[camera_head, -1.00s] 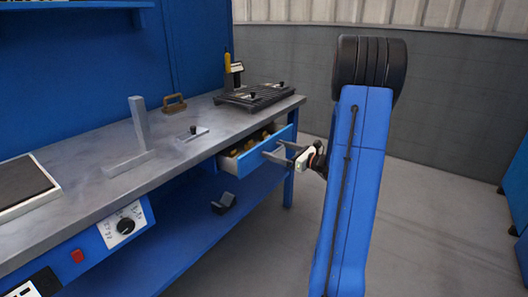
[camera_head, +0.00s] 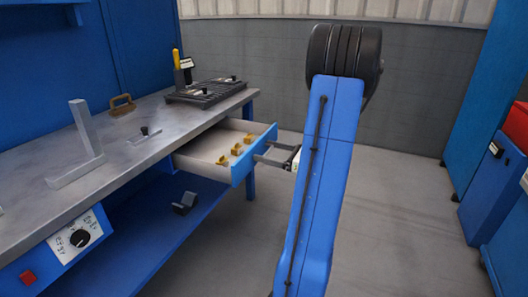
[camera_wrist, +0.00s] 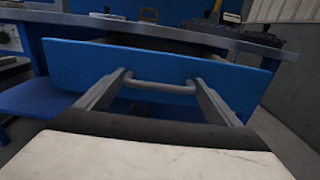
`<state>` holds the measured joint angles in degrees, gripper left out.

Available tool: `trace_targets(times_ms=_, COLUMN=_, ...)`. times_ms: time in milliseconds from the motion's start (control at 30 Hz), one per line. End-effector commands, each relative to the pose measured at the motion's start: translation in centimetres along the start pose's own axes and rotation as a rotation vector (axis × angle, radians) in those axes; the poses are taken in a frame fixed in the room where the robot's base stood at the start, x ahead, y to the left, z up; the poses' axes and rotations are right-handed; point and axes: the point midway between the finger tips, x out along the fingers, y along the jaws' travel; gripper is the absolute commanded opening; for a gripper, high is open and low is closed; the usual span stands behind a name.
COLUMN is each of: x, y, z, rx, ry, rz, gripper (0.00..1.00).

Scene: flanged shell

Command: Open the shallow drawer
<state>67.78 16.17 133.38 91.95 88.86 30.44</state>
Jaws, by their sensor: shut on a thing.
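The shallow drawer (camera_head: 208,152) under the right end of the bench is pulled well out. Its pale inside shows, with several small yellow pieces (camera_head: 236,149) in it. Its blue front (camera_wrist: 235,82) fills the middle of the wrist view, with a grey bar handle (camera_wrist: 160,87) across it. My gripper (camera_head: 262,152) is at the drawer front, its fingers at the handle. In the wrist view my gripper (camera_wrist: 158,88) has a finger at each end of the handle, shut on it. My arm hides part of the gripper in the head view.
The grey workbench (camera_head: 110,165) carries a metal angle piece (camera_head: 78,150), a brown handle (camera_head: 122,104) and a dark slotted plate (camera_head: 206,91). A dark block (camera_head: 185,203) lies on the blue lower shelf. Blue cabinets stand at the right. The floor between is clear.

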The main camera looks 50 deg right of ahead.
Motion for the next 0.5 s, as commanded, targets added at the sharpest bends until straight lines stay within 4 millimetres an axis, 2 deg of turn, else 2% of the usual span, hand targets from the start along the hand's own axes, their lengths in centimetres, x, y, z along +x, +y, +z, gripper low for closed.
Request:
trace_targets(times_ms=267, x=-0.01, y=0.02, z=0.02, rx=0.000, ry=0.000, rz=0.001, gripper=0.47)
trace_targets(times_ms=300, x=-0.01, y=0.02, z=0.02, rx=0.000, ry=0.000, rz=0.001, gripper=0.89)
trace_targets(times_ms=367, x=0.00, y=0.01, z=0.02, rx=0.000, ry=0.000, rz=0.001, gripper=1.00)
trace_targets(times_ms=500, x=0.00, y=0.01, z=0.01, rx=0.000, ry=0.000, rz=0.000, gripper=1.00)
